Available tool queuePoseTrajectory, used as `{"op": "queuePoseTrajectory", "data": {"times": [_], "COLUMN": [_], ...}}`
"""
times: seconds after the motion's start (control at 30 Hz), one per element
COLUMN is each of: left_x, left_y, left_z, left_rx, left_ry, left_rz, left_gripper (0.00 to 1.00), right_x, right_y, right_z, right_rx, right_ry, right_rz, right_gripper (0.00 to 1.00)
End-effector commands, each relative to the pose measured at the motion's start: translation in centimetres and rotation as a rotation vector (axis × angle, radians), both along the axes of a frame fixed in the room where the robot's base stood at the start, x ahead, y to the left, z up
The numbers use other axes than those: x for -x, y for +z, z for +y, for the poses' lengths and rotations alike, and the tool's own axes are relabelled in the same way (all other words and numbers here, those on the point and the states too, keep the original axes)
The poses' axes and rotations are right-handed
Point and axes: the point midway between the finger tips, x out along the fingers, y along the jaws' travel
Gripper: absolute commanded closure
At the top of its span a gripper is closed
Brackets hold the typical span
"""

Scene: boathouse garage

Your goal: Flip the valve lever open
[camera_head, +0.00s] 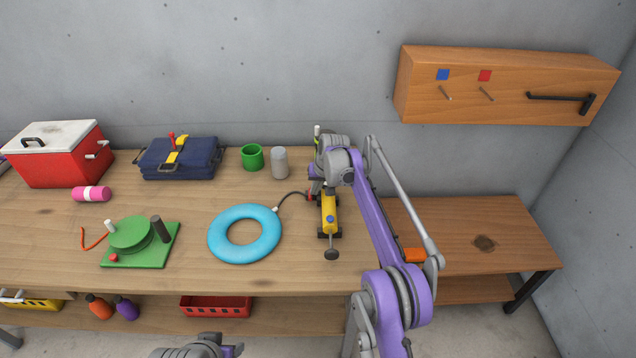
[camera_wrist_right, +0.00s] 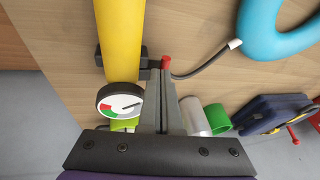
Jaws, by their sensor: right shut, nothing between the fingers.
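A yellow pump (camera_head: 330,212) lies on the wooden workbench, with a thin dark hose running from it to a blue ring float (camera_head: 217,236). In the right wrist view the yellow pump body (camera_wrist_right: 120,35) is at upper left, with a round gauge (camera_wrist_right: 119,101) below it. A small red piece (camera_wrist_right: 167,62), apparently the valve lever, is right at my right fingertips; whether they touch it is unclear. My right gripper (camera_wrist_right: 158,75) is shut and empty, beside the pump. In the head view my right gripper (camera_head: 316,182) is partly hidden by its wrist. My left gripper (camera_head: 232,350) barely shows at the bottom edge.
A green cup (camera_head: 252,157) and a grey cylinder (camera_head: 280,163) stand behind the float. A green reel board (camera_head: 168,240), blue case (camera_head: 180,160) and red cooler (camera_head: 60,160) are further left. A wooden board (camera_head: 510,88) with pegs hangs at right.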

Motion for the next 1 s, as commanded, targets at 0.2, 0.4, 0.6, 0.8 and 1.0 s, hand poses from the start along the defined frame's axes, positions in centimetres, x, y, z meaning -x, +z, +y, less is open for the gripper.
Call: {"op": "queuePoseTrajectory", "data": {"times": [0.2, 0.4, 0.6, 0.8, 1.0], "left_x": [-0.02, -0.01, -0.03, -0.06, -0.08], "left_y": [0.07, 0.06, 0.1, 0.21, 0.28], "left_z": [0.0, 0.0, 0.0, 0.0, 0.0], "left_rx": [0.0, 0.0, 0.0, 0.0, 0.0], "left_ry": [0.0, 0.0, 0.0, 0.0, 0.0], "left_rz": [0.0, 0.0, -0.001, -0.001, -0.002], "left_gripper": [0.5, 0.5, 0.5, 0.5, 0.5], "right_x": [-0.27, -0.26, -0.24, -0.19, -0.15], "right_y": [-0.88, -0.89, -0.86, -0.84, -0.85], "right_z": [0.21, 0.21, 0.29, 0.45, 0.61], "right_rx": [0.0, 0.0, 0.0, 0.0, 0.0], "right_ry": [0.0, 0.0, -0.012, -0.053, -0.081], "right_rz": [0.0, 0.0, 0.0, 0.0, 0.001], "right_gripper": [1.0, 1.0, 1.0, 1.0, 1.0]}}
